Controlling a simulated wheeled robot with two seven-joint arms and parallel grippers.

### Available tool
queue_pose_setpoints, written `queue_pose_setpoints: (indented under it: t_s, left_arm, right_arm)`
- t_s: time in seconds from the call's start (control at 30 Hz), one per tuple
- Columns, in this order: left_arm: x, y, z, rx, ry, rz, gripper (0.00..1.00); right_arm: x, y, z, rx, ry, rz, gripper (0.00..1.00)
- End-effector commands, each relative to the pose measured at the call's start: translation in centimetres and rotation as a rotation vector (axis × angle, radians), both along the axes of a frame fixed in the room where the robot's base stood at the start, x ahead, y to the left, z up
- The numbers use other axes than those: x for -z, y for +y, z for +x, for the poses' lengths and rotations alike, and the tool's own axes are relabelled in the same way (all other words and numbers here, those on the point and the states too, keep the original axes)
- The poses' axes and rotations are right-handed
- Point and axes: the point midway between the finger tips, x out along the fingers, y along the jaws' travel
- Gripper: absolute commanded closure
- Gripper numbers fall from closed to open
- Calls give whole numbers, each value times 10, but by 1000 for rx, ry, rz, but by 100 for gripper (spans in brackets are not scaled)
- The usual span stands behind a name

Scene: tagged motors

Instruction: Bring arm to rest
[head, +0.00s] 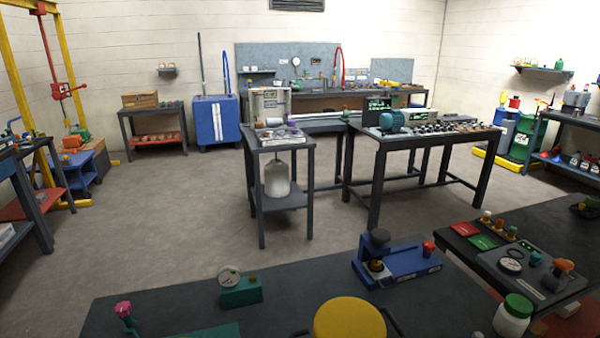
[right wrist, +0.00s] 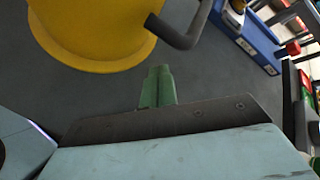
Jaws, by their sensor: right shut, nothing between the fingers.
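My right gripper (right wrist: 157,86) shows in the right wrist view, its two green fingers together with nothing between them. It is over the dark bench top, just beside a yellow round container (right wrist: 90,30) with a dark bent handle (right wrist: 180,28). In the head view the same yellow container (head: 349,319) stands at the front edge of the picture. No gripper shows in the head view, and my left gripper is in neither view. A teal motor (head: 393,121) sits on a far table, away from the gripper.
A side table at right holds a gauge panel (head: 528,266). Open floor (head: 180,220) lies beyond the bench.

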Motion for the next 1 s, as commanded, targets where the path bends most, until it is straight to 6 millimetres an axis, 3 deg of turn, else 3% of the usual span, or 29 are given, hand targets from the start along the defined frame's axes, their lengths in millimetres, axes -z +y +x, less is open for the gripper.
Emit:
queue_pose_setpoints:
  t_s: [0.1, 0.2, 0.4, 0.6, 1.0]
  left_arm:
    - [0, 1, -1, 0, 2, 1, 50]
    - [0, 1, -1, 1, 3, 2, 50]
    - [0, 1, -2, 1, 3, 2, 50]
    - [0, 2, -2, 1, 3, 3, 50]
    - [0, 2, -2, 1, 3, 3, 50]
  right_arm:
    - [6, 28, -50, -307, -32, -326, 100]
    - [6, 42, -90, -568, -65, -587, 100]
    - [-6, 52, -163, -1052, -116, -1016, 100]
    - [-22, 48, -207, -1354, -134, -1239, 100]
    - [-54, 34, -265, -1760, -133, -1460, 100]
